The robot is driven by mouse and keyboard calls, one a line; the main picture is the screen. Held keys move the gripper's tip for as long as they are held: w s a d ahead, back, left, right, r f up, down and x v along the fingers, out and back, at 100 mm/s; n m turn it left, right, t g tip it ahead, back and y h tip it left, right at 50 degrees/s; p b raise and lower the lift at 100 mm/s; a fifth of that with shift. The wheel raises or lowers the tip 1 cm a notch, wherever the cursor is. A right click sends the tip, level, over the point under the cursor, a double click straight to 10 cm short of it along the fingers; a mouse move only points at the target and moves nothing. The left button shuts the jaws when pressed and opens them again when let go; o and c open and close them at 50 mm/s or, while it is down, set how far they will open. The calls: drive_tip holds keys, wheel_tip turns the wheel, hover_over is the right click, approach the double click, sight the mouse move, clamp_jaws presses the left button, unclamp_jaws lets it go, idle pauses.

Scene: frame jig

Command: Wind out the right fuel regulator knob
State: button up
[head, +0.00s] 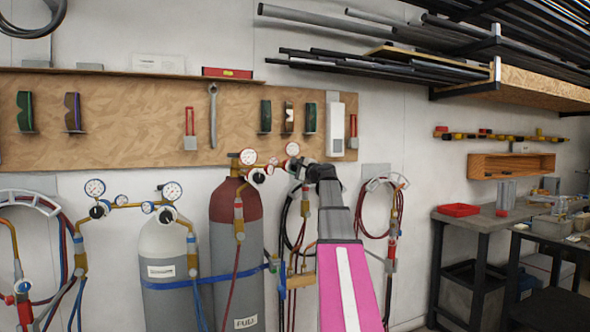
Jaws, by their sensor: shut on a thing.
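My gripper (308,169) is at the end of my pink and grey arm, at the right end of the brass regulator assembly (271,170) above the red-topped cylinder (236,203). It is shut on the right fuel regulator knob, which the fingers and wrist hide. A white round gauge (292,149) shows just above and left of my gripper. Another white gauge (248,157) and a small dark knob (258,176) sit further left. How far the held knob is turned cannot be seen.
A white-topped cylinder (163,246) with its own gauges stands to the left. Coiled hoses hang close to my gripper, with a wall reel (386,186) to the right. Metal bars (380,65) overhang above. Benches stand at the right.

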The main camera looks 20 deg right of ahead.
drive_tip(key=n+g, duration=0.1)
drive_tip(key=n, duration=0.4)
drive_tip(key=shift+r+g+h, duration=0.1)
drive_tip(key=shift+g+h, duration=0.3)
drive_tip(key=shift+a+n+g+h, duration=0.1)
drive_tip(key=shift+n+g+h, duration=0.55)
drive_tip(key=shift+n, duration=1.35)
drive_tip(key=o, duration=0.9)
drive_tip(key=shift+o, duration=0.2)
drive_tip(key=v, duration=1.1)
